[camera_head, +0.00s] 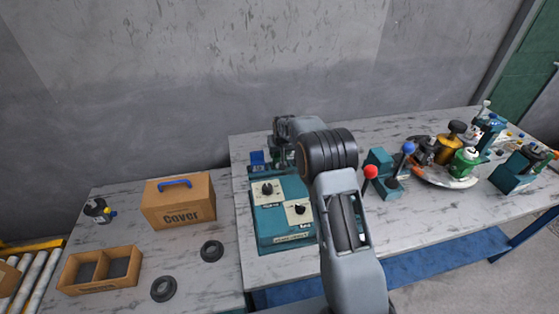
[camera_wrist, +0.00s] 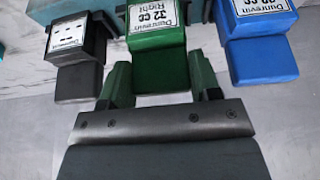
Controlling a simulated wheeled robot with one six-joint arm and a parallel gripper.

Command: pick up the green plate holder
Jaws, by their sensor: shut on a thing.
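The green plate holder (camera_wrist: 157,40) is at the top middle of the wrist view, with a white label reading "Dunrevin Right 32 cc". My gripper (camera_wrist: 160,66) has its two dark green fingers on either side of the holder's lower block and is shut on it. The holder stands in line between a black holder (camera_wrist: 80,75) on the left and a blue holder (camera_wrist: 262,55) on the right. In the head view my arm hides the gripper and the green holder. I cannot tell whether the holder is lifted off its support.
In the head view, a teal control box (camera_head: 285,238) with dials sits beside my arm. A blue item (camera_head: 258,159) is behind it. A red-knobbed lever (camera_head: 371,172) and a crowded round tray (camera_head: 435,180) are to the right. A cardboard box (camera_head: 178,205) is left.

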